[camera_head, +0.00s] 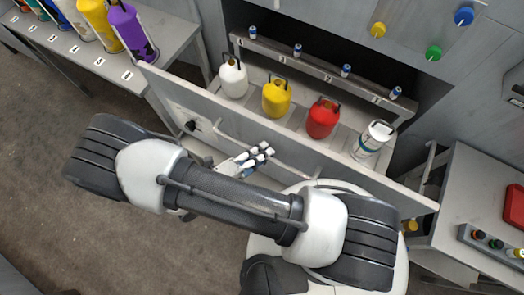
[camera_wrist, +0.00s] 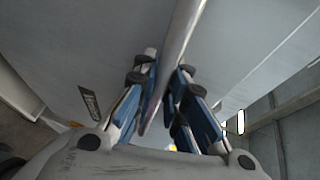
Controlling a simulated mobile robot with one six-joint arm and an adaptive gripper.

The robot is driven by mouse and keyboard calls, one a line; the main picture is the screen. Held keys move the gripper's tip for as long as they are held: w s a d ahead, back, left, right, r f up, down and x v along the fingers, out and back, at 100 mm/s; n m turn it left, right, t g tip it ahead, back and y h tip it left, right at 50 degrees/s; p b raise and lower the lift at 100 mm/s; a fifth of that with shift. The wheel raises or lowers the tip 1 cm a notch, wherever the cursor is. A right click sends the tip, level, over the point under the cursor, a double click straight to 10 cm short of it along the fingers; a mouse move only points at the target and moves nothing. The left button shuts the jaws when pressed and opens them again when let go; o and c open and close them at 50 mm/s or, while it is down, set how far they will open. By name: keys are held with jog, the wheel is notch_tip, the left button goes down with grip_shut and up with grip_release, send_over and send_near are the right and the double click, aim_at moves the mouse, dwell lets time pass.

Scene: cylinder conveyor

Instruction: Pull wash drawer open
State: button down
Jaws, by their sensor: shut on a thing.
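The wash drawer (camera_head: 340,168) stands pulled out from the grey cabinet in the head view, with its long front panel towards me. Its bar handle (camera_head: 292,170) runs along the outside of the front. My gripper (camera_head: 256,158) is at the handle. In the wrist view, the fingers of my gripper (camera_wrist: 163,92) are on both sides of the pale handle bar (camera_wrist: 184,28), shut on it. The drawer holds a white jug (camera_head: 233,78), a yellow jug (camera_head: 276,98), a red jug (camera_head: 322,120) and a white canister (camera_head: 371,141), all upright.
A rail with small blue-and-white vials (camera_head: 298,50) lies behind the jugs. A side table (camera_head: 160,42) with coloured bottles stands at the upper left. A counter (camera_head: 470,195) with a red box (camera_head: 517,206) is at the right. Bare floor (camera_head: 60,220) lies at the lower left.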

jog(key=c, duration=1.6)
grip_release()
jog(key=shift+c, duration=0.2)
jog(key=v, duration=1.2)
jog(key=shift+w, duration=0.1)
